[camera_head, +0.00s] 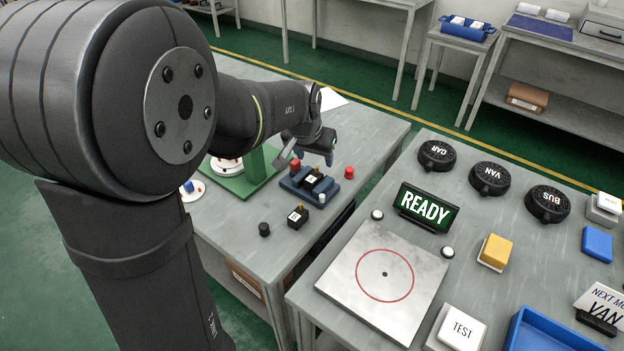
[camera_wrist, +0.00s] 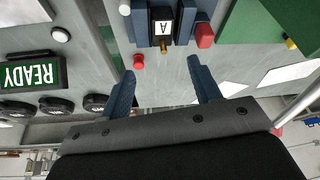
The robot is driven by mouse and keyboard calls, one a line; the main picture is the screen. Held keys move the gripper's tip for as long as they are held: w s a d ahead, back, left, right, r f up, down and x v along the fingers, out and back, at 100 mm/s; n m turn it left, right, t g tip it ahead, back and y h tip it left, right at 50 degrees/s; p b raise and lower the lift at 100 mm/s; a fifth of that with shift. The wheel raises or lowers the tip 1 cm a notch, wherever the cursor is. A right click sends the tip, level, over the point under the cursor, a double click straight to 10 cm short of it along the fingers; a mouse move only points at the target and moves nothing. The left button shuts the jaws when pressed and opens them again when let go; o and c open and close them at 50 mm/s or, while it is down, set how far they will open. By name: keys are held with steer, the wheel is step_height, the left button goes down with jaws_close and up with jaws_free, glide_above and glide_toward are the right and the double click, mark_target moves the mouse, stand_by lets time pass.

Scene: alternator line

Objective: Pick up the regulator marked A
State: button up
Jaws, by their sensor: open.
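The regulator marked A (camera_head: 312,182) is a small black block with a white label and a brass-coloured tip. It sits in a blue holder (camera_head: 291,188) on the left table. In the wrist view the regulator (camera_wrist: 162,27) shows at the top, its label reading A upside down. My gripper (camera_head: 313,158) is open and empty, above and just behind the holder. In the wrist view its two blue fingers (camera_wrist: 162,68) are spread apart, with the regulator beyond their tips and roughly between them. A second black block (camera_head: 298,216), its label seeming to read B, stands in front of the holder.
Red pieces (camera_head: 349,172) stand beside the holder, and a small black knob (camera_head: 264,229) lies in front. A green stand (camera_head: 240,180) is to the left. The right table holds a READY sign (camera_head: 428,207), a metal plate (camera_head: 345,285) and black discs (camera_head: 490,178).

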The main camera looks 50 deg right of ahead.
mark_target(316, 168)
steer(key=shift+w+x, duration=0.15)
steer(key=shift+x, duration=1.7)
steer(key=shift+w+x, duration=0.15)
steer(key=shift+x, duration=1.65)
steer(key=c, duration=1.1)
